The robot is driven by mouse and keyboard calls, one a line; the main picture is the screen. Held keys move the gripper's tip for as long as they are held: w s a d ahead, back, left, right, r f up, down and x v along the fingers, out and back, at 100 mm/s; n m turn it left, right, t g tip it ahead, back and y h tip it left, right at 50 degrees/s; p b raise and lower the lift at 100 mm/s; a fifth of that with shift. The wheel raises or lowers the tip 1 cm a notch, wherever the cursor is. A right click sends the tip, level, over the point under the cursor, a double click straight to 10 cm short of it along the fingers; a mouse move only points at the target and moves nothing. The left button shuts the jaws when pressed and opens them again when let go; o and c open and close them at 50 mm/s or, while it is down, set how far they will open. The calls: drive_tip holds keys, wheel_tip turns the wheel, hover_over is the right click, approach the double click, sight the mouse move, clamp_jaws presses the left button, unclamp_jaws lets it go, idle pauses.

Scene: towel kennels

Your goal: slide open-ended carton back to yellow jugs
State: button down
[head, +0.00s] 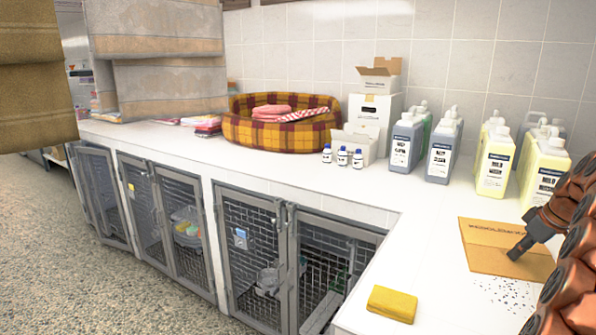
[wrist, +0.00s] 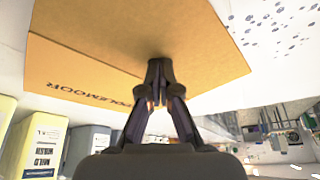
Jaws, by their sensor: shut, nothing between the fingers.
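A brown cardboard carton (head: 482,234) lies on the white counter at the right in the head view. Its printed face and top show in the wrist view (wrist: 110,45); its open end cannot be made out. A yellow jug also shows at lower left in the wrist view (wrist: 36,142). My gripper (head: 514,256) is shut and empty. Its fingertips (wrist: 160,68) are at the carton's surface; I cannot tell whether they touch.
A yellow sponge-like block (head: 392,304) lies near the counter's front edge. Dark specks (head: 505,293) are scattered in front of the carton. Grey-blue jugs (head: 405,145), small bottles (head: 342,156) and a plaid pet bed (head: 275,125) stand left of the yellow jugs.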

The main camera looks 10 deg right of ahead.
sight(510, 237)
drive_tip(key=shift+w+d+p, duration=0.8)
drive_tip(key=shift+w+d, duration=0.15)
drive_tip(key=shift+w, duration=0.2)
drive_tip(key=shift+w+d+r, duration=0.1)
drive_tip(key=shift+w+d+p, duration=0.1)
drive_tip(key=shift+w+p, duration=0.05)
drive_tip(key=shift+p, duration=0.15)
drive_tip(key=shift+w+d+p, duration=0.75)
drive_tip(key=shift+w+p, duration=0.1)
drive_tip(key=shift+p, duration=0.3)
drive_tip(key=shift+w+d+r+p, duration=0.15)
drive_tip(key=shift+w+d+p, duration=0.85)
drive_tip(key=shift+p, duration=1.55)
drive_tip(key=shift+w, duration=0.1)
drive_tip(key=shift+w+d+p, duration=0.45)
drive_tip(key=shift+w+p, duration=0.1)
drive_tip(key=shift+p, duration=1.4)
